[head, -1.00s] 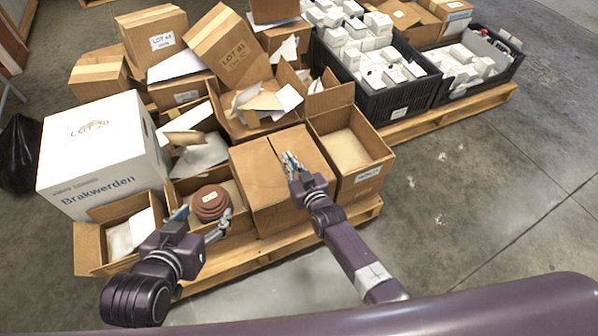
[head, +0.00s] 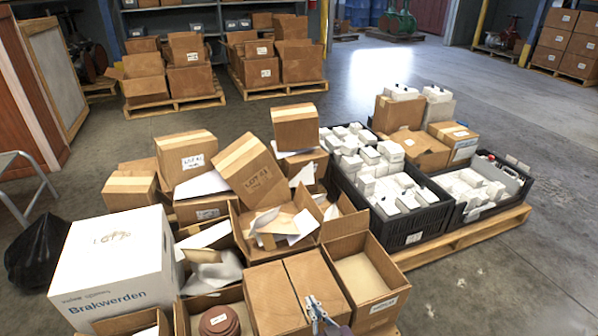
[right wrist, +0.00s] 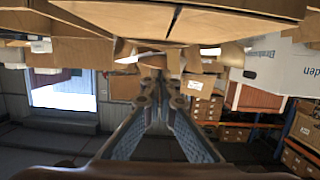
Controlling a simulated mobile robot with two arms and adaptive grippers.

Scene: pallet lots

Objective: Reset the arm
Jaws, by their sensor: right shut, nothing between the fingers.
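My right gripper (head: 318,308) shows at the bottom edge of the head view, in front of a closed brown box (head: 272,296). Its fingers are shut with nothing between them. In the right wrist view, the two fingers (right wrist: 158,80) run up the middle and close together at the tips, and the boxes appear upside down along the top. Most of my right arm is below the head view's edge. My left gripper is outside both views.
An open, empty-looking box (head: 366,280) stands right of the closed box. A white Brakwerden carton (head: 112,262) stands at left. Black crates (head: 410,226) of white boxes sit on a pallet (head: 470,238) at right. Concrete floor is clear at far right.

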